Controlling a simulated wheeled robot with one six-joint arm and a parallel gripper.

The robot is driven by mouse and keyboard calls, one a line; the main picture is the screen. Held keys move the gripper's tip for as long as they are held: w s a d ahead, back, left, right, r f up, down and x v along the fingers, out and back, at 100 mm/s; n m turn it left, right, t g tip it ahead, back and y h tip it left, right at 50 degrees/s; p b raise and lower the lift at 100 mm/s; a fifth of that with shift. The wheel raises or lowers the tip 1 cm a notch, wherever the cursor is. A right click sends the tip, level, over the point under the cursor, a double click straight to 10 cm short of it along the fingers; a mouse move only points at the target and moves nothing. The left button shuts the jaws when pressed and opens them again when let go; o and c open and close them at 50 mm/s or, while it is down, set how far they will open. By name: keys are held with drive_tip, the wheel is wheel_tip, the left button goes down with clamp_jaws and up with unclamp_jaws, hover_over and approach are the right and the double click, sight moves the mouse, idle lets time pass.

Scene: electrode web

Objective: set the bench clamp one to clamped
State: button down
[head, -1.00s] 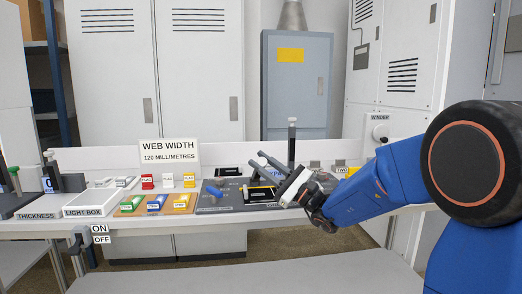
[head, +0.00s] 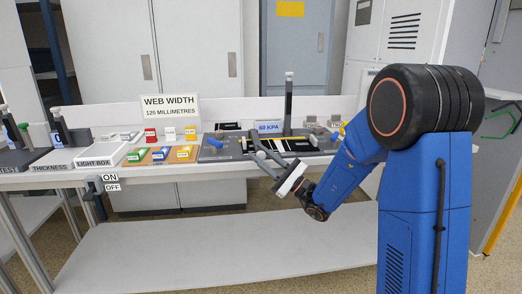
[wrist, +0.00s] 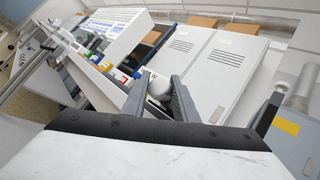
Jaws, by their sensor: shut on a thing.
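My gripper (head: 265,163) is in front of the bench's front edge, with its fingers pointing up and left. In the wrist view a pale rounded knob (wrist: 160,85) sits between the two dark fingers, and my gripper is shut on it. The knob also shows in the head view (head: 261,155). It looks like the end of a clamp lever, low at the front of the dark clamp plate (head: 221,152); its link to the clamp is partly hidden by my fingers. A second lever (head: 288,103) with a white top stands upright behind, on the same bench.
A "60 KPA" sign (head: 271,127) stands behind the plate. Coloured blocks on a wooden board (head: 146,157), a light box (head: 100,155) and a WEB WIDTH sign (head: 168,107) stand to the left. An ON/OFF switch (head: 97,184) hangs on the bench front.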

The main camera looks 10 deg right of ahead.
drive_tip(key=shift+w+d+f, duration=0.1)
drive_tip(key=shift+w+f, duration=0.05)
drive_tip(key=shift+f, duration=0.2)
drive_tip(key=c, duration=1.4)
unclamp_jaws()
drive_tip(key=shift+d, duration=0.15)
drive_tip(key=v, duration=1.7)
drive_tip(key=shift+s, duration=0.25)
drive_tip(key=shift+r, duration=0.1)
